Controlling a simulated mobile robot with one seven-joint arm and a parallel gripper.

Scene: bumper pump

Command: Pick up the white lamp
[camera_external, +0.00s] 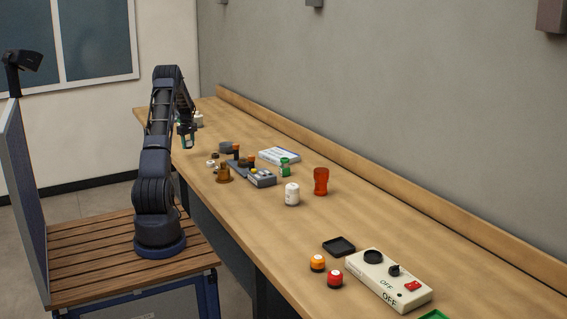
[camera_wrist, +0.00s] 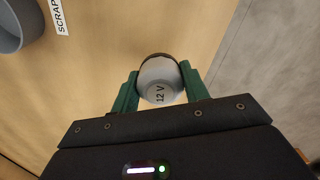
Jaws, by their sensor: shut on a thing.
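My gripper (camera_wrist: 159,85) is shut on a round white-grey piece marked "12 V" (camera_wrist: 160,76), which I take to be the white lamp. It has a dark rim at its far side, and one green finger presses on each side of it. In the external view my gripper (camera_external: 187,140) is over the far part of the bench; the piece between its fingers is too small to make out there. I cannot tell whether the lamp is clear of the bench top.
A grey bowl (camera_wrist: 12,25) lies near a "SCRAP" label (camera_wrist: 58,17). On the wooden bench (camera_external: 240,215) stand a brass piece (camera_external: 223,174), a white jar (camera_external: 292,195), a red cup (camera_external: 321,181) and a switch box (camera_external: 370,285). A wall runs along the back.

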